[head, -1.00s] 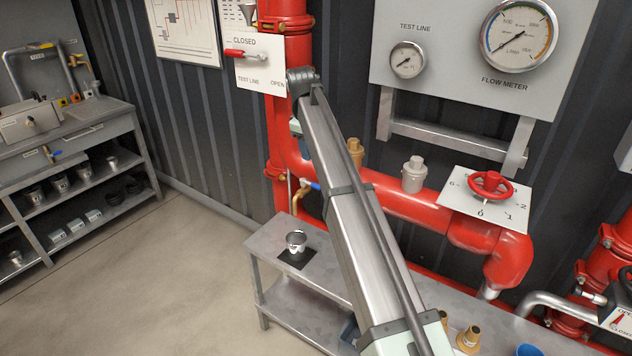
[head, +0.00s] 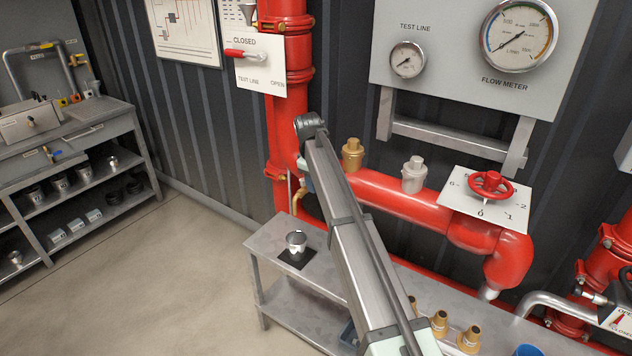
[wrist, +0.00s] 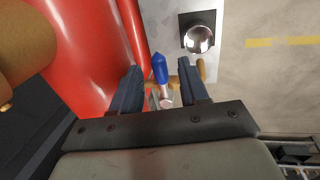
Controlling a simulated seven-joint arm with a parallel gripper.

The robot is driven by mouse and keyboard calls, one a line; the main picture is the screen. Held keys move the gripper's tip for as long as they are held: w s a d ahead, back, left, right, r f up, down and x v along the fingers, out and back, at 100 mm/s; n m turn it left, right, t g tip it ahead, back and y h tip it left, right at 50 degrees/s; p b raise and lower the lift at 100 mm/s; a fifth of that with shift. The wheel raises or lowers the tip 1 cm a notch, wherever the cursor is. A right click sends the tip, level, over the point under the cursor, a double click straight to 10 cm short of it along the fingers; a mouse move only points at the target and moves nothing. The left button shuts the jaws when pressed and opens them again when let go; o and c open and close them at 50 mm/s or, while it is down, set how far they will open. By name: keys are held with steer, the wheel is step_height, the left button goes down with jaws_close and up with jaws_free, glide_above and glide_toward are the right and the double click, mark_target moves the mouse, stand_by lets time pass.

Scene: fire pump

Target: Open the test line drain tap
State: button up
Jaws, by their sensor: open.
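The drain tap is a small brass tap with a blue lever (wrist: 160,70). In the wrist view the lever shows between the fingers of my gripper (wrist: 158,68), pointing up in the picture, with the brass body (wrist: 188,76) behind it. My gripper is open, with a finger on either side of the lever; I cannot tell whether either touches it. In the head view my arm hides the lever and most of my gripper, and only a bit of the brass tap (head: 296,203) shows beside the red pipe. A metal cup (head: 297,240) stands below on the bench and shows in the wrist view (wrist: 199,38).
The red pipe (head: 392,194) runs close beside my gripper, with a brass fitting (head: 352,154) and a grey fitting (head: 413,174) on top. The metal bench (head: 275,238) lies below. A red lever (head: 242,54) is on the test line plate. Floor at left is clear.

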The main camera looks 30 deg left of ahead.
steer(key=shift+f, duration=0.25)
steer(key=shift+c, duration=0.2)
jaws_close()
stand_by(0.4)
